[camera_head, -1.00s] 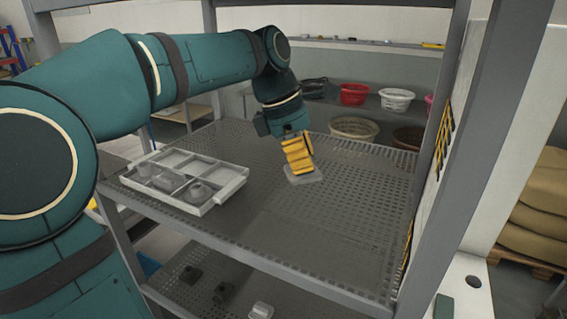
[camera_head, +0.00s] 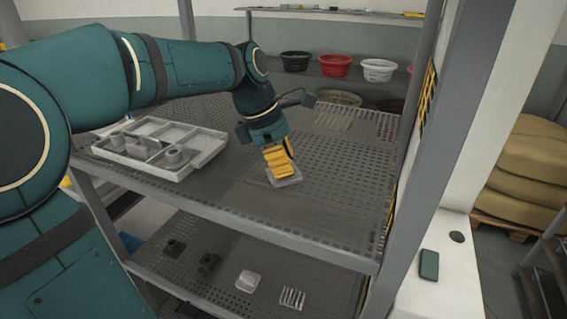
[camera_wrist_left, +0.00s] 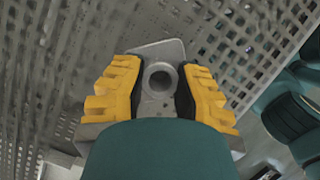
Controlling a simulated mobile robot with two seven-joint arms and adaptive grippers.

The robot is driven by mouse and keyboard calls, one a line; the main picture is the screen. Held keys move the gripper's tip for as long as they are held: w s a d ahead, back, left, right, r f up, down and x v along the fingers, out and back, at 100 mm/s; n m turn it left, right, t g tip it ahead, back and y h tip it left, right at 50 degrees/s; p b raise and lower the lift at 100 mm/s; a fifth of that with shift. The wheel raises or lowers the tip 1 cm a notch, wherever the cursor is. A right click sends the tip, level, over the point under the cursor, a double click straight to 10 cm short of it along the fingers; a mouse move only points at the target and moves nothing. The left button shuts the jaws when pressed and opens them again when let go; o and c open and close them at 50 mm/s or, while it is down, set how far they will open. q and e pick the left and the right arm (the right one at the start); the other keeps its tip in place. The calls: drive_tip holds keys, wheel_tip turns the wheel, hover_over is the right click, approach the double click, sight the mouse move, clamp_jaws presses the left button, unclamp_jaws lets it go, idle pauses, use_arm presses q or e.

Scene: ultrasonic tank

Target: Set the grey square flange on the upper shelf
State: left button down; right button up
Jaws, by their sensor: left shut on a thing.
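The grey square flange (camera_head: 287,179) is at my left gripper (camera_head: 280,163), on or just above the perforated upper shelf (camera_head: 330,215). In the left wrist view, the yellow fingers of the left gripper (camera_wrist_left: 160,92) are shut on the flange's round hub, and its square plate (camera_wrist_left: 162,48) shows beyond them. I cannot tell for sure whether the plate touches the shelf. My right gripper is not in view.
A light grey divided tray (camera_head: 205,160) with several grey parts stands on the upper shelf at left. The lower shelf (camera_head: 225,275) holds several dark and light parts. The upper shelf right of the flange is clear. A grey rack post (camera_head: 400,170) stands at right.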

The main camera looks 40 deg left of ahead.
use_arm(q)
drive_tip(key=c, duration=0.8)
unclamp_jaws()
drive_tip(key=p+v, duration=0.3)
drive_tip(key=v, duration=0.9)
drive_tip(key=shift+p, duration=0.35)
